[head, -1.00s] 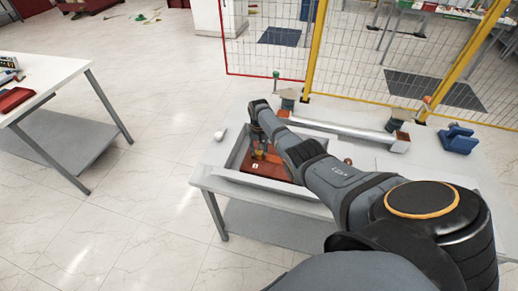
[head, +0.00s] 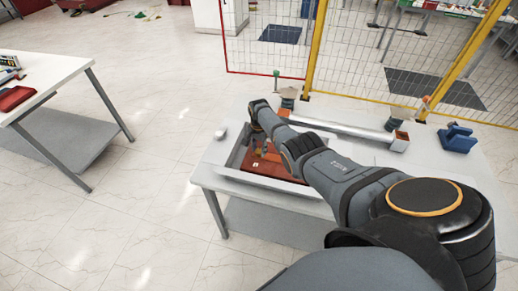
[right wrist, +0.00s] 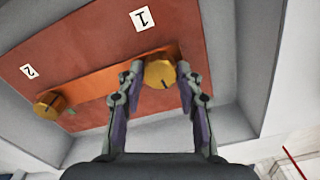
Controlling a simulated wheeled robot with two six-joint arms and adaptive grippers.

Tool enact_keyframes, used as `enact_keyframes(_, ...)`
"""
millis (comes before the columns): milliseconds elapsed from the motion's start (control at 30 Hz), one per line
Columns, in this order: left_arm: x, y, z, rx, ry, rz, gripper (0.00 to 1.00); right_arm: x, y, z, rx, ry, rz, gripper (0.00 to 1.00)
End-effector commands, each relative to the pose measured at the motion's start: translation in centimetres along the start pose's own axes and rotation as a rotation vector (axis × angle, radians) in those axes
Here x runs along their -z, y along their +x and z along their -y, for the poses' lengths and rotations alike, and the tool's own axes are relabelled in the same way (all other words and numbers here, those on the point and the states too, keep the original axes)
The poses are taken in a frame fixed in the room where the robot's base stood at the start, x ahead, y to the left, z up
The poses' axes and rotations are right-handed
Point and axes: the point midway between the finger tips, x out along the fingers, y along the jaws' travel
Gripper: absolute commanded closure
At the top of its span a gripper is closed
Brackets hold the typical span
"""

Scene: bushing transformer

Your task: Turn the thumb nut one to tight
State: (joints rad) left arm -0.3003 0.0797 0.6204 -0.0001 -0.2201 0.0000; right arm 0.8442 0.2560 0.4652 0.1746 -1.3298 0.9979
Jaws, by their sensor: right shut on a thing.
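Thumb nut one is a yellow-orange round knob (right wrist: 159,73) beside a white label "1" (right wrist: 142,19), on an orange bar (right wrist: 110,90) over a red-brown plate (right wrist: 60,70). My right gripper (right wrist: 158,80) has its two fingers on either side of this nut, shut on it. In the head view the right gripper (head: 264,148) reaches down into the grey tray (head: 250,180), and the nut is hard to make out there. A second yellow nut (right wrist: 48,104) sits near label "2" (right wrist: 29,71), apart from the gripper. My left gripper is not in view.
The tray's raised walls surround the plate closely. A wire fence (head: 270,40) stands behind.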

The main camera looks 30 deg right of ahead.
Motion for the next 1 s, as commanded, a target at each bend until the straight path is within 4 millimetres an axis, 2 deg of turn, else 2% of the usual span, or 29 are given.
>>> enact_keyframes(567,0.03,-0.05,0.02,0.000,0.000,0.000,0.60,0.13,-0.14,0.10,0.003,0.033,-0.003,0.96)
enact_keyframes(600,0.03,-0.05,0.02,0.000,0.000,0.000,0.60,0.13,-0.14,0.10,0.003,0.033,-0.003,0.62)
enact_keyframes(700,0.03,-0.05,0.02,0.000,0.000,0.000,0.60,0.11,-0.13,0.09,0.003,0.033,-0.003,0.48)
enact_keyframes(767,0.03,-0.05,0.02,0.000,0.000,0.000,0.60,0.09,-0.11,0.07,0.002,0.032,-0.002,0.41)
enact_keyframes(1000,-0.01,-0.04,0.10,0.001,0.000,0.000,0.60,0.04,-0.04,0.02,0.001,0.032,-0.001,0.41)
